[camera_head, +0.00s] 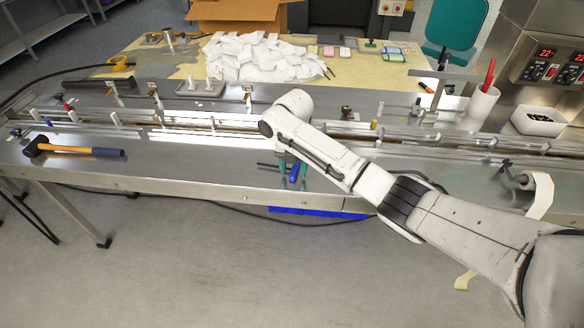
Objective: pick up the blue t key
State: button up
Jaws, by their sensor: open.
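A blue handle (294,172), which looks like the blue t key, lies near the front edge of the steel bench (210,172), just below my forearm. My arm covers part of the area around it. A small teal piece and a thin dark bar (267,166) show just left of the blue handle; I cannot tell whether they belong to the key. My arm reaches in from the lower right, and its rounded far joint is above and behind the handle.
A hammer (75,150) with a yellow and blue handle lies at the bench's left. Conveyor rails run along the bench behind my arm. A white cup (480,106) with a red item and a parts bowl (538,121) stand right. The bench between hammer and arm is clear.

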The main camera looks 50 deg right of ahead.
jog(key=shift+f, duration=0.5)
grip_shut()
